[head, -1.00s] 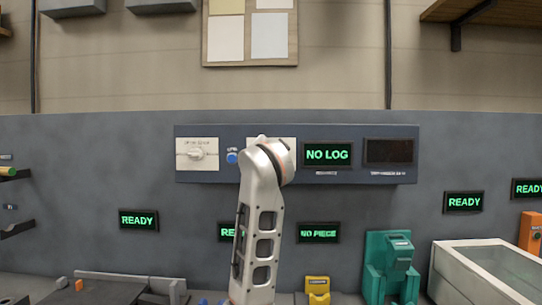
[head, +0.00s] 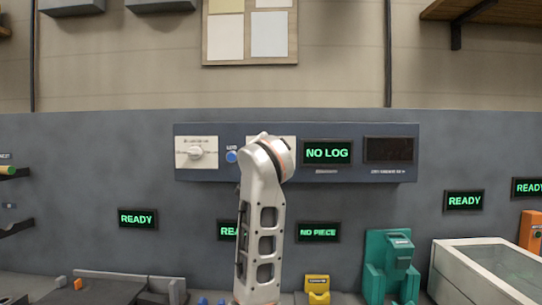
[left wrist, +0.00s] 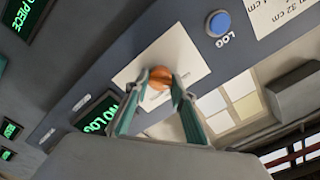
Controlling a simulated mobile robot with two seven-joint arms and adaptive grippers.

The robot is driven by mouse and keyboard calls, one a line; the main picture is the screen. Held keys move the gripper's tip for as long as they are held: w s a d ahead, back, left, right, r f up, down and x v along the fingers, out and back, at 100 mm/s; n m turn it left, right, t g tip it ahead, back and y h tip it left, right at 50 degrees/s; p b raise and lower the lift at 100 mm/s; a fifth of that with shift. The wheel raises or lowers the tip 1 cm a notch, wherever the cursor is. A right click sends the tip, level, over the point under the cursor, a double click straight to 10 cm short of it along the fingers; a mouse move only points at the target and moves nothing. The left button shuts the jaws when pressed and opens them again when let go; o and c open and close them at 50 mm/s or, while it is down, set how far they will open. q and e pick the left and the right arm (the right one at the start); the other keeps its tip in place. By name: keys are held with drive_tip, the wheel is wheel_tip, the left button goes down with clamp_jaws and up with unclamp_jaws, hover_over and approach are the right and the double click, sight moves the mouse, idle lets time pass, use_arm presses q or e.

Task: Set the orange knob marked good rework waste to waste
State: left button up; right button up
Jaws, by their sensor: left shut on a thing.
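The orange knob (left wrist: 160,76) sits on a white plate (left wrist: 192,62) on the dark wall panel, seen in the left wrist view. My left gripper (left wrist: 160,84) has its two green-grey fingers closed on the knob from both sides. The markings around the knob are hidden or too small to read, so its setting cannot be told. In the head view my left arm hides the knob and most of its plate (head: 286,139). My right gripper is not in view.
Below stand a yellow device (head: 317,288), a teal device (head: 388,265) and a glass-topped white box (head: 455,270).

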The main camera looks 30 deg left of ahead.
use_arm(q)
drive_tip(key=shift+f+m+p, duration=0.15)
drive_tip(key=shift+m+p, duration=0.9)
drive_tip(key=shift+m, duration=7.25)
drive_tip(key=o, duration=1.1)
drive_tip(key=v, duration=1.2)
